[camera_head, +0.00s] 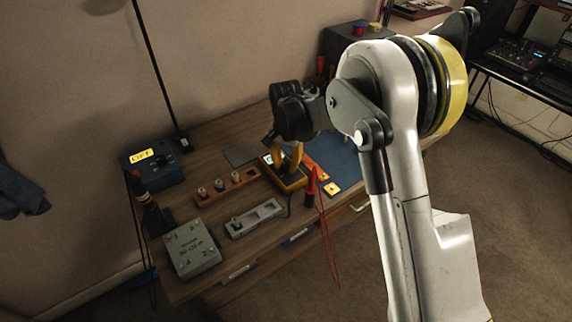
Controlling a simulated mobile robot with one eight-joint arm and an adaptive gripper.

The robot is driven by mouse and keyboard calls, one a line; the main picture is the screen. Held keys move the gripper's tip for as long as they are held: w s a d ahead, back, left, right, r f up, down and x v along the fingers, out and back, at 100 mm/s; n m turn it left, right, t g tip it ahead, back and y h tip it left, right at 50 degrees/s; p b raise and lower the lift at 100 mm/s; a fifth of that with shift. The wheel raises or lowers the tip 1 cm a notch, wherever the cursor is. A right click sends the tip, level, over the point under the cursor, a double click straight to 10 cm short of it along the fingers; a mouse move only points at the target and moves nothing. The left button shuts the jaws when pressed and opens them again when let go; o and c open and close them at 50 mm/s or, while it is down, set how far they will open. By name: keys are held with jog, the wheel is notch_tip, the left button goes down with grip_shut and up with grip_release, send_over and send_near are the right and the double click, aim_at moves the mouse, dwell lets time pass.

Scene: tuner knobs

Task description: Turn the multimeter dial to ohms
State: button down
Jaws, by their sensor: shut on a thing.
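The yellow multimeter (296,185) lies near the front edge of the wooden workbench, with a small lit screen at its upper left. My gripper (290,167) points down over the multimeter, its fingers at the middle of the meter's face. It is shut on the dial, which the fingers hide. I cannot read the dial's setting or the screen from here.
A teal box with a yellow "OFF" display (153,166), a wooden rack with knobs (226,187), a grey strip (254,217) and a grey box (191,247) stand to the left. A red probe (311,184) with red lead is close on the right.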

aim_at(286, 164)
jog(key=shift+m, duration=1.5)
jog(key=c, duration=1.1)
grip_release()
notch_tip(286, 164, up, 12)
